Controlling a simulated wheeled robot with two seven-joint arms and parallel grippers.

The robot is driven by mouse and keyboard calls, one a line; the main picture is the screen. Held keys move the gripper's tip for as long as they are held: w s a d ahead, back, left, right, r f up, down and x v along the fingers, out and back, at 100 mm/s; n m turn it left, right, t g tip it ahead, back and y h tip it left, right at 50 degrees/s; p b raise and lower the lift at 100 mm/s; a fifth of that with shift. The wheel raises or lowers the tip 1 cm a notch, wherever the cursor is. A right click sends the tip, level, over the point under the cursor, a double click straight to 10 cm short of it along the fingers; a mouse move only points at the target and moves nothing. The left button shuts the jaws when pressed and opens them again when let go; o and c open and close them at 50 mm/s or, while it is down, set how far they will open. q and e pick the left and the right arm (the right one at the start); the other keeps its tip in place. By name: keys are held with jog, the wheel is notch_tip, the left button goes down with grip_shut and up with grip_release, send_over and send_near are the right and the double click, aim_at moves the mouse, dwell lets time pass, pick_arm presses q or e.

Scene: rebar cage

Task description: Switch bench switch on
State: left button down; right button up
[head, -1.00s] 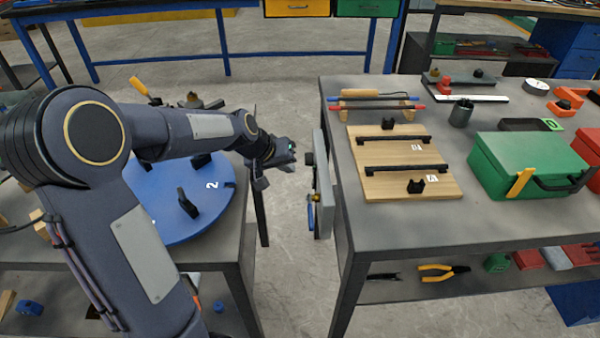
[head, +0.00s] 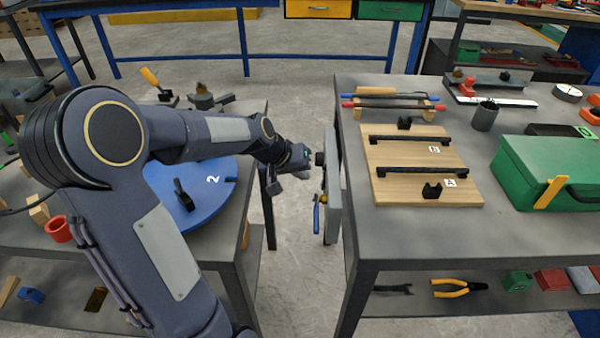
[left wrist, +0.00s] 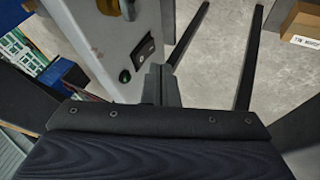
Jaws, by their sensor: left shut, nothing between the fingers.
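A grey panel (head: 333,190) is fixed upright at the left side of the right-hand bench, seen nearly edge-on in the head view. The left wrist view shows its pale face (left wrist: 95,30) with a small black switch (left wrist: 146,52) and a round green part (left wrist: 125,76). Which way the switch is set cannot be told. My left gripper (head: 306,160) is just left of the panel, close to a black knob on it. Its fingers (left wrist: 161,75) are shut and empty, close to the switch; contact cannot be told. My right gripper is not in view.
The right bench (head: 400,230) carries a wooden board (head: 415,152) with black bars and a green case (head: 545,170). A blue handle (head: 316,215) hangs low on the panel. A blue disc (head: 215,195) lies on the left bench under my arm. Open floor separates the benches.

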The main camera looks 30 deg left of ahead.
aim_at(323, 181)
pick_arm(q)
jog(key=x, duration=0.6)
jog(key=shift+f+b, duration=0.25)
jog(key=shift+b, duration=0.15)
jog(key=shift+w, duration=0.2)
jog(key=shift+w+d+f, duration=0.1)
jog(key=shift+d+f, duration=0.05)
jog(key=shift+d, duration=0.15)
